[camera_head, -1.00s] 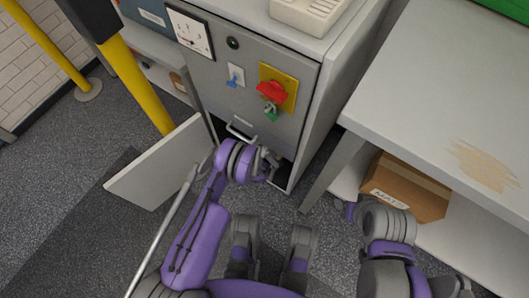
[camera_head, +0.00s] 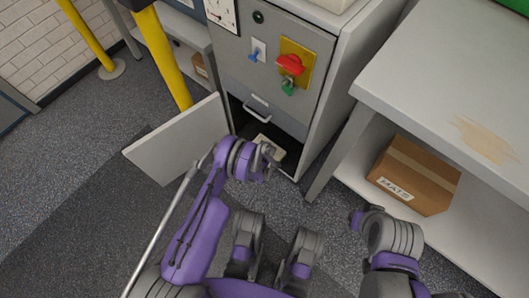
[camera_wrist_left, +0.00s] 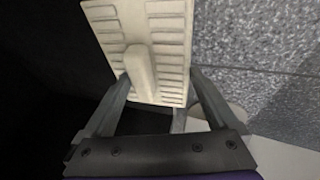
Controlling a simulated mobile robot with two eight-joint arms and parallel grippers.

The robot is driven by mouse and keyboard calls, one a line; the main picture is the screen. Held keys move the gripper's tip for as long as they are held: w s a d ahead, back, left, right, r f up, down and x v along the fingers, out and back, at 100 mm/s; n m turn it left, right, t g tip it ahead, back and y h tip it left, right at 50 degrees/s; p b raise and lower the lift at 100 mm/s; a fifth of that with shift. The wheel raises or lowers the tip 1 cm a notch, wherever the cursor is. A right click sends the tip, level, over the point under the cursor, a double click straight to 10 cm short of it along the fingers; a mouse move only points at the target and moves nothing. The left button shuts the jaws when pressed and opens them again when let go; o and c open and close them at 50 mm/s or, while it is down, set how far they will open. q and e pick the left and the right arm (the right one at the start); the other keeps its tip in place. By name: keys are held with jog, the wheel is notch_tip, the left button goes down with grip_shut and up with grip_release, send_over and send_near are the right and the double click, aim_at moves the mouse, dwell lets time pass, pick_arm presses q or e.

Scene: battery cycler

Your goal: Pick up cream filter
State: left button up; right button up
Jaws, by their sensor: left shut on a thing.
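The cream filter (camera_wrist_left: 170,25) is a flat slotted panel with a raised ridge down its middle, seen in the left wrist view. My left gripper (camera_wrist_left: 155,85) is shut on that ridge, one finger on each side. In the head view the left gripper (camera_head: 269,162) is just in front of the low opening of the grey cabinet (camera_head: 225,66). A small part of the filter (camera_head: 272,146) shows beyond it at the opening; the rest is hidden by the gripper. My right arm is at the lower right; its gripper is not in view.
A pale door panel (camera_head: 180,140) stands open left of the opening. A metal handle (camera_head: 257,112) and a red knob (camera_head: 290,64) are above it. A bench (camera_head: 440,75) with a cardboard box (camera_head: 414,175) on its lower shelf is to the right. Yellow posts (camera_head: 163,58) stand left.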

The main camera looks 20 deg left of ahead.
pick_arm(q)
jog(key=shift+f, duration=0.1)
jog(key=o, duration=1.3)
jog(key=p+v, duration=0.3)
jog(key=v, duration=0.8)
jog(key=shift+a+f, duration=0.1)
jog(key=shift+f, duration=0.05)
jog(key=shift+c, duration=0.3)
